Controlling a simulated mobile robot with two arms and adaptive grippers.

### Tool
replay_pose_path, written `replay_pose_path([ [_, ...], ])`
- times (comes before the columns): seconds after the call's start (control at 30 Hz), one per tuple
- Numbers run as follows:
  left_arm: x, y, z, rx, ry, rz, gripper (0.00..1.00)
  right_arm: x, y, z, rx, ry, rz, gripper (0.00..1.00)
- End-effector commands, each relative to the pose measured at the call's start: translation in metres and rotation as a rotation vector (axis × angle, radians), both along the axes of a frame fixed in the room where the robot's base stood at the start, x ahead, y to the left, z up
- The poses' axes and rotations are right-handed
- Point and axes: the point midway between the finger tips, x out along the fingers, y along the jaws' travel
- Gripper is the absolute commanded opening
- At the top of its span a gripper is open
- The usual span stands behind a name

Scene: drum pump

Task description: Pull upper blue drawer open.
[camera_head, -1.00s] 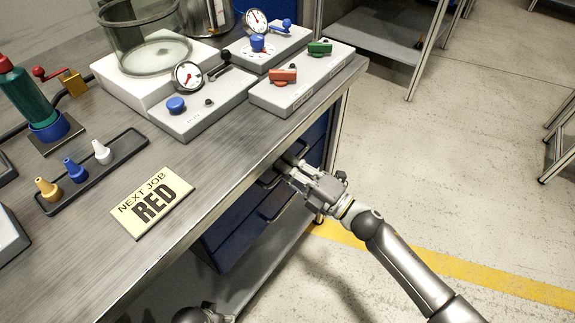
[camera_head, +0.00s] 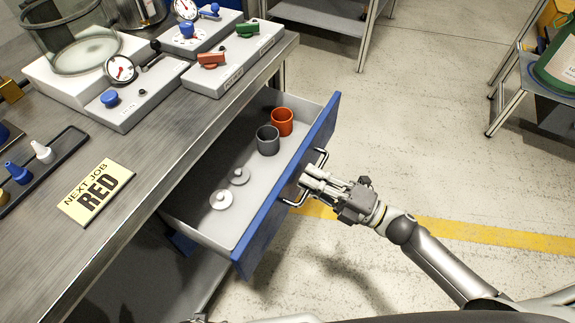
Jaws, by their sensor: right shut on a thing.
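The upper blue drawer (camera_head: 290,190) is pulled well out from under the workbench, so its inside shows. It holds a red-orange cup (camera_head: 283,122), a dark grey cup (camera_head: 267,140) and two light round discs with knobs (camera_head: 222,199). The fingers hide part of the handle. My left gripper is not visible.
The workbench (camera_head: 150,150) carries control boxes with gauges and knobs, nozzles and a NEXT JOB RED sign (camera_head: 96,191). Part of a lower blue drawer (camera_head: 182,243) shows below. Open floor lies to the right, with a shelf (camera_head: 325,18) at the back and a green drum (camera_head: 558,62) at upper right.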

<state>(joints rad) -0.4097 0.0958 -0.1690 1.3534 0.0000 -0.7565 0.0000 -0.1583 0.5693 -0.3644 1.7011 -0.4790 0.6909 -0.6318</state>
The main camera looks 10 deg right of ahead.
Motion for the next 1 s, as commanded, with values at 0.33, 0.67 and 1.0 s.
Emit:
replay_pose_path([
  [0.33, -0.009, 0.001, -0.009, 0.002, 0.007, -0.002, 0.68, -0.028, -0.038, -0.002, -0.003, 0.005, 0.000, 0.00],
  [0.67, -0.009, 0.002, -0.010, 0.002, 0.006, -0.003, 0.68, -0.032, -0.044, -0.001, -0.001, 0.002, 0.000, 0.00],
  [1.0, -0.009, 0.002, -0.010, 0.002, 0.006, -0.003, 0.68, -0.032, -0.043, -0.001, -0.001, 0.002, 0.000, 0.27],
])
